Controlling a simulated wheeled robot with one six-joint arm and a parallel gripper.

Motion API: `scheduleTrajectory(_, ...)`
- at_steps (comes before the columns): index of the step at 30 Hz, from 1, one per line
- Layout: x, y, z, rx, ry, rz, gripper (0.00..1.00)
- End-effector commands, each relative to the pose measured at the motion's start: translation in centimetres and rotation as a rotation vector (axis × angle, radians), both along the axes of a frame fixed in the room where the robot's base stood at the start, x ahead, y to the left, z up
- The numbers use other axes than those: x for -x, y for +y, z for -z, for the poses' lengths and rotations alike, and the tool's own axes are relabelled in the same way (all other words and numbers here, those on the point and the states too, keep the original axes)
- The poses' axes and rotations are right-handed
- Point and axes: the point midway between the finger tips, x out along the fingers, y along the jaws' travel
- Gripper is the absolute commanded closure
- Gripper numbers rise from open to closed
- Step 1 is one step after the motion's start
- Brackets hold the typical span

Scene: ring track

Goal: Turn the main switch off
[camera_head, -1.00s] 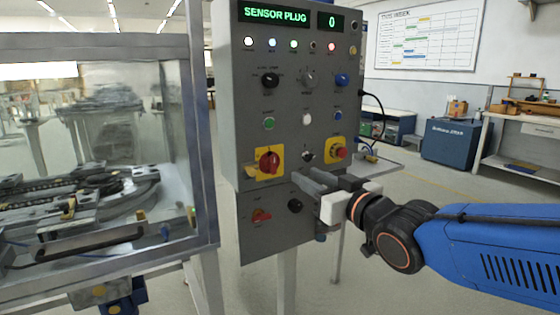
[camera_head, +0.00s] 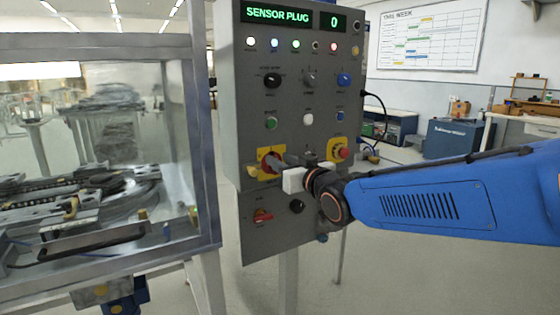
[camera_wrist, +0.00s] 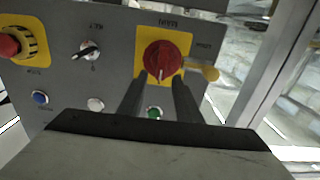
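The main switch is a red rotary knob (camera_head: 264,157) on a yellow plate, low on the left of the grey control panel (camera_head: 236,120). It also shows in the wrist view (camera_wrist: 162,56), which sees the panel upside down, with a pale mark on the knob pointing down in the picture. My gripper (camera_head: 279,161) is at the knob, partly covering it in the head view. In the wrist view its two dark fingers (camera_wrist: 160,80) stand apart, with their tips at the knob's near edge. I cannot tell whether they touch it.
A red emergency button (camera_head: 342,152) sits right of the switch, a small selector (camera_wrist: 89,51) between them. A yellow tab (camera_wrist: 208,73) sticks out beside the switch plate. A second red switch (camera_head: 262,215) is below. A glass-walled cell (camera_head: 205,130) stands left.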

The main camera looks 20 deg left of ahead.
Motion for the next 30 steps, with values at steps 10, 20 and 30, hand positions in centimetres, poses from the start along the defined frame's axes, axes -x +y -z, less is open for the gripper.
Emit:
scheduleTrajectory(10, -0.6, 0.72, 0.03, 0.0, 0.0, 0.0, 0.69)
scheduleTrajectory(20, -0.59, 0.69, 0.02, 0.0, 0.0, 0.0, 1.0)
scheduleTrajectory(30, -0.47, 0.78, 0.02, 0.032, -0.038, -0.001, 1.0)
